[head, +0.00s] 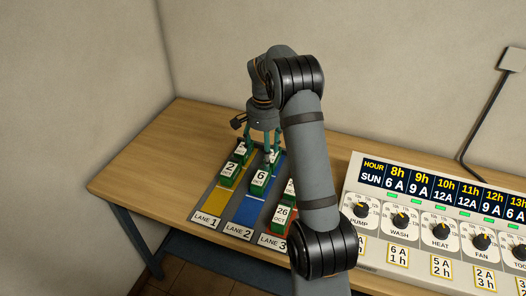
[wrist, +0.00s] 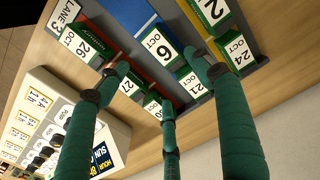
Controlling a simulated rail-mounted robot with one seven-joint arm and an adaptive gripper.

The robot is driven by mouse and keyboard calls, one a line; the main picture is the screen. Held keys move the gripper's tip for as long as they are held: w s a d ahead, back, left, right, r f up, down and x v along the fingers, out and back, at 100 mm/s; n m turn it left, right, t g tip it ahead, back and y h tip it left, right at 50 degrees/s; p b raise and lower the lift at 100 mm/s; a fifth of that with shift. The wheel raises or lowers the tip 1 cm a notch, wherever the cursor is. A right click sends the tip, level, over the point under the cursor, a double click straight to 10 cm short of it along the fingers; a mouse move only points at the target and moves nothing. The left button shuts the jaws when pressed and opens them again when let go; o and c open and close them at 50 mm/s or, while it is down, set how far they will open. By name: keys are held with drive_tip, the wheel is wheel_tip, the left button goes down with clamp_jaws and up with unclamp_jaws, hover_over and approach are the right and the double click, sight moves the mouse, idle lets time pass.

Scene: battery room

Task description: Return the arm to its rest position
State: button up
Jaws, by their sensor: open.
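My arm reaches over the table in the head view, with my gripper (head: 265,143) pointing down over the back of the lane board (head: 214,203). Its green fingers also show in the wrist view (wrist: 155,80), spread apart with nothing held between them. Green date-labelled blocks stand in the lanes below: the 2 block (head: 228,173) in lane 1, the 6 block (head: 260,179) in lane 2, the 26 block (head: 281,217) in lane 3. More blocks stand behind them, among them the 24 block (wrist: 239,52). Whether a fingertip touches a rear block I cannot tell.
A control panel (head: 440,240) with knobs and an hour display stands to the right of the board. The wooden table (head: 150,160) is bare on the left. Walls close in behind and left. A cable and wall box (head: 513,60) are at the right.

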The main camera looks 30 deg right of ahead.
sight(264, 176)
drive_tip(key=shift+f, duration=0.1)
wheel_tip(264, 176, down, 11)
drive_tip(key=shift+s+f+p, duration=0.1)
drive_tip(key=shift+f+p, duration=0.1)
drive_tip(key=shift+p, duration=0.7)
drive_tip(key=shift+w+r+b, duration=0.25)
drive_tip(key=shift+b, duration=0.2)
drive_tip(key=shift+s+r, duration=0.15)
drive_tip(key=shift+r, duration=0.95)
